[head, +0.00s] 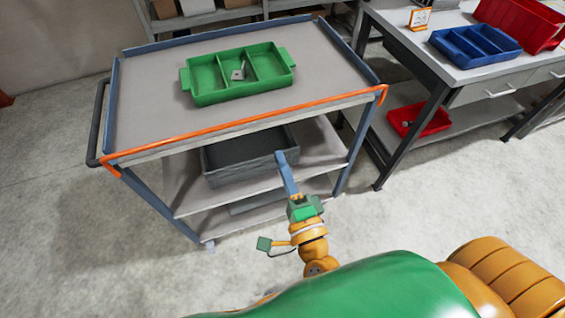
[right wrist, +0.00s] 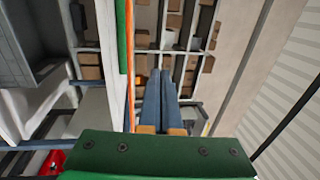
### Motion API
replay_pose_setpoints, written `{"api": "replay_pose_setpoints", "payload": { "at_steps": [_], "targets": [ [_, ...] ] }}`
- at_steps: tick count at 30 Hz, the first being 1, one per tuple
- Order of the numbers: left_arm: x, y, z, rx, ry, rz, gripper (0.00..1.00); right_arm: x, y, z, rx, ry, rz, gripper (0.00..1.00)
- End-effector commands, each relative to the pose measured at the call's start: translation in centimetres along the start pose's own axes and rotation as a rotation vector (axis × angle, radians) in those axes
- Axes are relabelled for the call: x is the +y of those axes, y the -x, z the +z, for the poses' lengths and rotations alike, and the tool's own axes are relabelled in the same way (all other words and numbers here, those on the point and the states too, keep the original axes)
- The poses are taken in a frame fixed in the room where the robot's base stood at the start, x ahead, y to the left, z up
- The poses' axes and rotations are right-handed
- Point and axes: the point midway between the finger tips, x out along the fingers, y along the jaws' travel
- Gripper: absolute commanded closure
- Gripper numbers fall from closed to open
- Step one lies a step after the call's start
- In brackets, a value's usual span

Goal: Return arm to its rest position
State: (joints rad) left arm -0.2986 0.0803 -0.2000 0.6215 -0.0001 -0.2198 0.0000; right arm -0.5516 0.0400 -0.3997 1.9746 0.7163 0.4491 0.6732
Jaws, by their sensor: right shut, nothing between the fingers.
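My right gripper (head: 282,156) is shut and empty. In the head view it lies in front of the cart, its blue fingers overlapping the grey bin on the shelf below the top. In the right wrist view its two fingers (right wrist: 159,78) lie side by side, touching, with nothing between them. The cart's orange front edge (head: 245,125) is above the fingertips in the head view; in the right wrist view an orange edge (right wrist: 130,60) runs just left of the fingers. My left gripper is not in view.
A green divided tray (head: 206,97) on the cart (head: 150,110) holds a small metal part (head: 239,72). The grey bin (head: 225,160) sits below. A bench (head: 400,30) at right bears a blue tray (head: 475,47) and a red bin (head: 515,18). The floor at left is clear.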

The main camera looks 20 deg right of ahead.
Motion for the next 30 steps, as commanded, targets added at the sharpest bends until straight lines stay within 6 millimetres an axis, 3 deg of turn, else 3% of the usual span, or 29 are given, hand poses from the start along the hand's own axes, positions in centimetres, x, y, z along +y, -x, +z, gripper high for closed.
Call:
{"api": "replay_pose_setpoints", "payload": {
  "at_steps": [12,14,17,20,21,23,24,27,30],
  "targets": [
    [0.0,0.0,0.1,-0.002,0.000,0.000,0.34,0.0,0.0,0.0,-0.001,0.002,0.001,1.00],
    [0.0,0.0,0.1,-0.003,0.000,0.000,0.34,0.8,0.1,0.2,-0.015,0.029,0.020,1.00],
    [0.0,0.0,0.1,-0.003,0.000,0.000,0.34,6.2,1.0,1.5,-0.109,0.214,0.143,1.00],
    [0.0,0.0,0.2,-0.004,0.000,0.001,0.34,15.7,4.4,2.3,-0.303,0.528,0.366,1.00],
    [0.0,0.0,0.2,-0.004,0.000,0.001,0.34,19.4,6.5,2.1,-0.396,0.652,0.459,1.00],
    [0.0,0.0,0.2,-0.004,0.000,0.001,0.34,24.6,10.3,1.2,-0.542,0.822,0.596,1.00],
    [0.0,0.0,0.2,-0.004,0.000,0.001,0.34,27.6,13.2,0.2,-0.647,0.923,0.688,1.00],
    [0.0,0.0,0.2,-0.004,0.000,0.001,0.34,33.0,21.0,-2.7,-0.915,1.121,0.892,1.00],
    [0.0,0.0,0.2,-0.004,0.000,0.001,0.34,35.5,27.8,-5.6,-1.155,1.236,1.043,1.00]
  ]
}}
